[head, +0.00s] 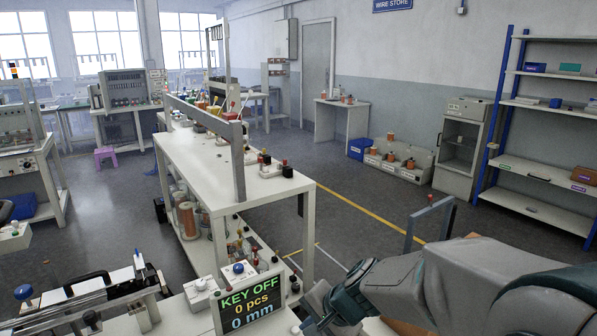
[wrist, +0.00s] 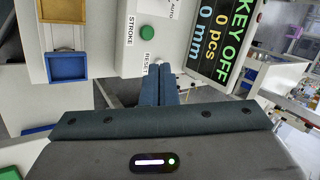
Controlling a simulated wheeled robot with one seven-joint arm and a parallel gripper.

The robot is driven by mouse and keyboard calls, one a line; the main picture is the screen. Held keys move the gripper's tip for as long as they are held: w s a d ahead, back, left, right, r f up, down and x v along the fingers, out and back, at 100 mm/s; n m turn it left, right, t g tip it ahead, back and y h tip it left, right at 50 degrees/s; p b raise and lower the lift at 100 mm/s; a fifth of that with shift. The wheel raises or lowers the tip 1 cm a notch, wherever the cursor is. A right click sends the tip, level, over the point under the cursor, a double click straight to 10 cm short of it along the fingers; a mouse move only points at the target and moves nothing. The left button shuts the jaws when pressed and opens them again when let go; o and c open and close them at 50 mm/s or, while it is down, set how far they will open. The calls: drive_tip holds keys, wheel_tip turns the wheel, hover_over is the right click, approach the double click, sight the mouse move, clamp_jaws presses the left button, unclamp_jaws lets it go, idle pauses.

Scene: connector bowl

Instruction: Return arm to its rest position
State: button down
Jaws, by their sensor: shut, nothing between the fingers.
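My arm reaches in from the right edge of the head view and bends down toward the bottom middle, beside the display panel (head: 248,302). The fingers cannot be made out there. In the wrist view my gripper (wrist: 158,85) has its two fingers together with nothing between them. They point at a white control panel with a green STROKE button (wrist: 147,33) and a RESET label. The display (wrist: 222,40) reads KEY OFF, 0 pcs, 0 mm, and is right of the fingers. I cannot tell whether the fingertips touch the panel.
A yellow bin (wrist: 62,36) and a blue bin (wrist: 67,68) lie left of the fingers. A long white workbench (head: 205,165) with a metal frame stands ahead. Open floor (head: 380,215) lies right of it, before the shelving (head: 545,125) and a grey cabinet (head: 462,150).

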drive_tip(key=s+d+r+n+h, duration=0.2)
drive_tip(key=s+d+n, duration=0.2)
drive_tip(key=s+d, duration=0.2)
drive_tip(key=s+d+r+n+g+h, duration=0.1)
drive_tip(key=s+d+n+h, duration=0.2)
drive_tip(key=s+d, duration=0.3)
drive_tip(key=shift+s+d+r+n, duration=0.3)
drive_tip(key=shift+s+r+n, duration=0.1)
drive_tip(key=shift+s, duration=0.8)
idle(1.1)
